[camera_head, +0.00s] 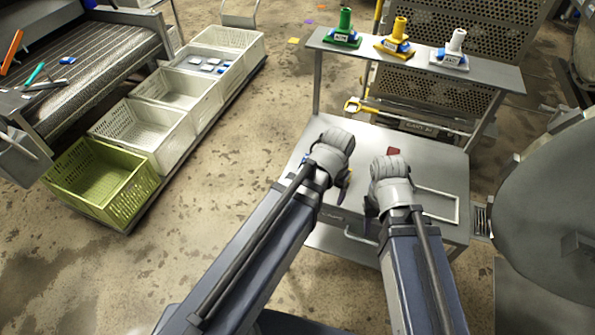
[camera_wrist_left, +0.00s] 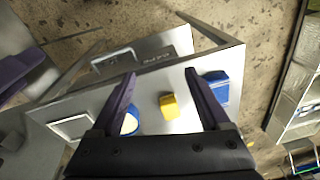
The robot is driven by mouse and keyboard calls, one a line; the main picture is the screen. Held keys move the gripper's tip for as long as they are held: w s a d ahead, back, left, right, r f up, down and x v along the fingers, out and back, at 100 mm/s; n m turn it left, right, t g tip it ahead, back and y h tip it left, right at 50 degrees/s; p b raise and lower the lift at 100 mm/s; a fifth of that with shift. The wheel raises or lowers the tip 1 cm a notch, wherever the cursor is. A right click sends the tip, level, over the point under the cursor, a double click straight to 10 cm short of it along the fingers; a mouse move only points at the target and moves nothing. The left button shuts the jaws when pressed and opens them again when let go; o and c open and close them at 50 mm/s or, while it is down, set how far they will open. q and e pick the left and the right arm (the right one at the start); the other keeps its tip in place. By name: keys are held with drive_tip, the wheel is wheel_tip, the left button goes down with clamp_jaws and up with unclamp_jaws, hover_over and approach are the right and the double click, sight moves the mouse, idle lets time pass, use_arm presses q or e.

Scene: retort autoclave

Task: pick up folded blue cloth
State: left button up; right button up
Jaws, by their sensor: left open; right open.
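The folded blue cloth appears to be the blue block-like thing (camera_wrist_left: 217,87) near the tip of the right-hand finger in the left wrist view. A small patch of blue (camera_head: 304,159) shows beside my left gripper (camera_head: 335,160) in the head view, mostly hidden by it. In the wrist view my left gripper (camera_wrist_left: 160,75) is open, its two dark fingers apart over the table, nothing held. A yellow block (camera_wrist_left: 168,105) lies between the fingers.
A raised shelf (camera_head: 480,76) holds green, yellow and white stands. A green crate (camera_head: 75,190) and white crates are left.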

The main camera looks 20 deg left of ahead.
use_arm(q)
drive_tip(key=shift+o, duration=1.4)
drive_tip(key=w+a+f+n+t+b, duration=0.1)
drive_tip(key=w+a+f, duration=0.3)
drive_tip(key=w, duration=0.5)
drive_tip(key=shift+a+t+h+b, duration=0.3)
drive_tip(key=shift+a+t+b, duration=0.1)
drive_tip(key=shift+a+b, duration=0.55)
drive_tip(key=shift+n+t, duration=0.7)
drive_tip(key=w+a, duration=0.1)
drive_tip(key=w+a+b, duration=0.1)
drive_tip(key=w+a, duration=0.2)
drive_tip(key=a, duration=0.1)
drive_tip(key=shift+w+a+f, duration=0.1)
drive_tip(key=shift+w+f, duration=0.15)
drive_tip(key=shift+w, duration=0.15)
drive_tip(key=shift+w+a, duration=0.15)
drive_tip(key=b+x, duration=0.3)
drive_tip(key=x, duration=0.1)
drive_tip(key=b+x, duration=0.3)
drive_tip(key=b, duration=0.1)
drive_tip(key=shift+w+d+f+b, duration=0.2)
drive_tip(key=shift+d+f+b, duration=0.05)
drive_tip(key=shift+f+b, duration=0.1)
drive_tip(key=shift+r, duration=0.1)
use_arm(e)
wheel_tip(320, 180, down, 13)
